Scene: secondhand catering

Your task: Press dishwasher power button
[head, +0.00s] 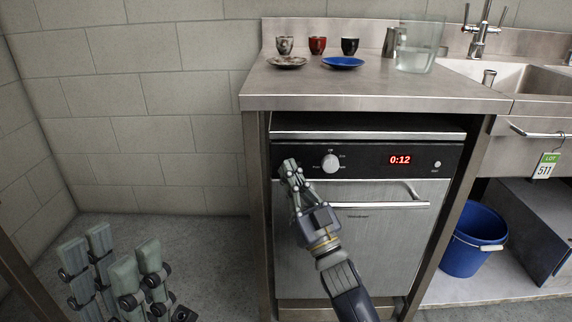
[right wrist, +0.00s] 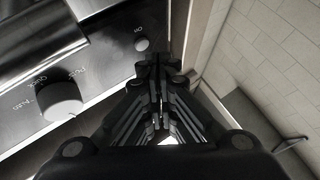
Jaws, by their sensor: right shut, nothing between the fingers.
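The dishwasher (head: 360,250) stands under the steel counter, its door shut. Its black panel carries a round knob (head: 331,163), a lit red display reading 0:12 (head: 400,160) and a small button at the right end (head: 437,164). My right gripper (head: 287,167) is shut and empty, its tips at the panel's left end. In the right wrist view, a small round button (right wrist: 141,44) is just left of the fingertips (right wrist: 159,62), and the knob (right wrist: 60,101) is further left. I cannot tell whether the tips touch the panel. My left gripper (head: 111,250) is open, low at left.
Several cups, a blue saucer (head: 343,62), a speckled saucer (head: 287,62) and a glass container (head: 418,45) stand on the counter (head: 380,88). A sink (head: 520,78) and a blue bucket (head: 474,240) are at right. A block wall is at left.

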